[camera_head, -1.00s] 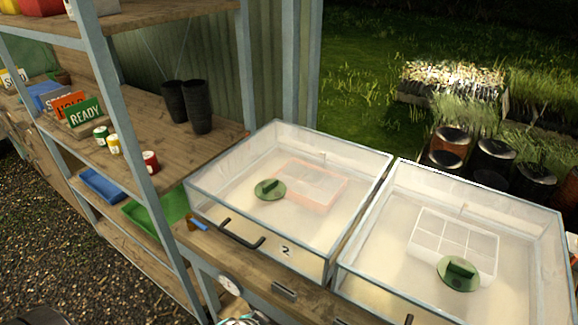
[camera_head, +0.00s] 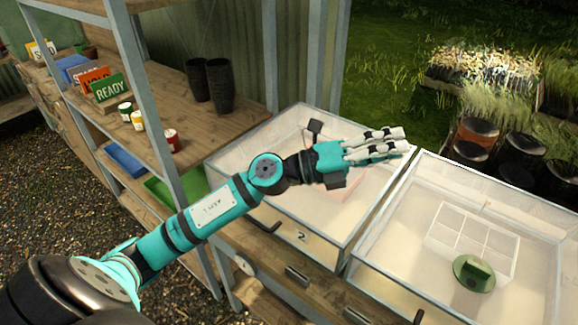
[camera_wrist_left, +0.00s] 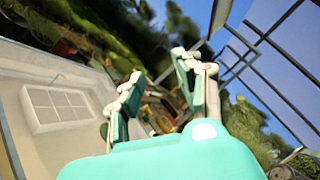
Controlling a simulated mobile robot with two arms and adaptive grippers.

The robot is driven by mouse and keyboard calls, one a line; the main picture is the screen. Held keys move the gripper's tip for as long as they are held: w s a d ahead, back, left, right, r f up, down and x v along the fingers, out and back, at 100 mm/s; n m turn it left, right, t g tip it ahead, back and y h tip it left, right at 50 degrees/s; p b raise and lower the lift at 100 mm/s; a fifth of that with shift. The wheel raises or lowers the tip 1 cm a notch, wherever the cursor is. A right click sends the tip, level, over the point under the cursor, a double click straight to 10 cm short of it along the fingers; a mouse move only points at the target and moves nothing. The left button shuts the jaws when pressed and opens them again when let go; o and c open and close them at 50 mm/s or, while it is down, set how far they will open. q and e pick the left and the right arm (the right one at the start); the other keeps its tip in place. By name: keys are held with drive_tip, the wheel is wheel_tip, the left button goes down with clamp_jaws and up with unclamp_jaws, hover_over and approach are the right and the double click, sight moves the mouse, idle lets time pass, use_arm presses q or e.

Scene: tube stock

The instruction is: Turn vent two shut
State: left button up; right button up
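The propagator box marked 2 (camera_head: 322,250) stands on the wooden bench under a clear lid. Its round green vent is hidden behind my left arm and hand in the head view. My left gripper (camera_head: 402,142) is above the back right part of this box, its fingers pointing right. In the left wrist view its two fingers (camera_wrist_left: 160,68) stand apart with nothing between them. My right gripper is in neither current view.
A second clear-lidded box to the right has a round green vent (camera_head: 474,273) and a white tray (camera_head: 460,236). A shelf rack with two black pots (camera_head: 220,86), small tins and a READY sign (camera_head: 110,89) stands left. Black pots (camera_head: 513,152) stand outside behind.

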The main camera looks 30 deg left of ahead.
use_arm(q)
drive_tip(key=w+a+f+m+g+y, duration=0.2)
drive_tip(key=a+f+m+g+y, duration=0.45)
drive_tip(key=a, duration=0.25)
drive_tip(key=s+a+n+g+y, duration=0.1)
drive_tip(key=a+y, duration=0.8)
drive_tip(key=a, duration=1)
drive_tip(key=p+x, duration=0.4)
drive_tip(key=x, duration=1.3)
drive_tip(key=shift+s+p, duration=0.15)
drive_tip(key=shift+p, duration=0.25)
clamp_jaws()
